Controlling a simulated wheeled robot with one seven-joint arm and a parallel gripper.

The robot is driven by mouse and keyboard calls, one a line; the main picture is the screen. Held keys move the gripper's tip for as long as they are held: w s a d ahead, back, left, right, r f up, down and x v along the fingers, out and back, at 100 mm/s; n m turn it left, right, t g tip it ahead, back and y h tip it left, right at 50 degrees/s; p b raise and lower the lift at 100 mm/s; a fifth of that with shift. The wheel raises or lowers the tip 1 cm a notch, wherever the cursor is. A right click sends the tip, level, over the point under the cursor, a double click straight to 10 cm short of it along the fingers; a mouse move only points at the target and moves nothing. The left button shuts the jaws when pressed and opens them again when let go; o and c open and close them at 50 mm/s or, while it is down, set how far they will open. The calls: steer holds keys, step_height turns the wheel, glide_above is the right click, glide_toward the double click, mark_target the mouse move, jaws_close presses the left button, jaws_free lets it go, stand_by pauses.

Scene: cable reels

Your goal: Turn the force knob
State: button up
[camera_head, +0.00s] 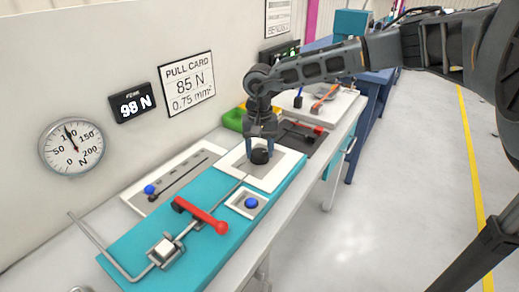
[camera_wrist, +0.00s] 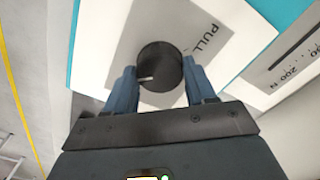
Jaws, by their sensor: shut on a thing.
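The force knob (camera_head: 260,156) is a short black cylinder on a white panel (camera_head: 287,163) lettered "PULL", on the teal bench fixture. In the wrist view the knob (camera_wrist: 160,67) shows from above with a short white mark near its lower left edge. My gripper (camera_head: 262,141) points down over the knob, and its blue fingers (camera_wrist: 158,82) are shut on the knob's two sides. A dial (camera_head: 72,147) on the wall has its needle a little below 100 N. A display (camera_head: 134,103) reads "PEAK 98 N", and a pull card (camera_head: 187,83) reads "85 N 0.75 mm²".
A red-handled lever (camera_head: 205,216), a blue button (camera_head: 251,202) and a blue-knobbed slider (camera_head: 150,189) lie near the knob. A bent metal rod (camera_head: 100,247) is at the front left. Green and yellow bins (camera_head: 233,119) stand behind the gripper.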

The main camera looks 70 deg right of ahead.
steer(key=shift+f, duration=0.1)
steer(key=m+b, duration=0.2)
steer(key=shift+m, duration=0.4)
steer(key=m+b, duration=0.2)
steer(key=m, duration=0.1)
steer(key=shift+m, duration=0.4)
steer(key=m+b, duration=0.2)
steer(key=m, duration=0.1)
steer(key=shift+m+b, duration=0.95)
steer(key=shift+m, duration=0.95)
steer(key=o, duration=1)
steer(key=shift+o, duration=0.2)
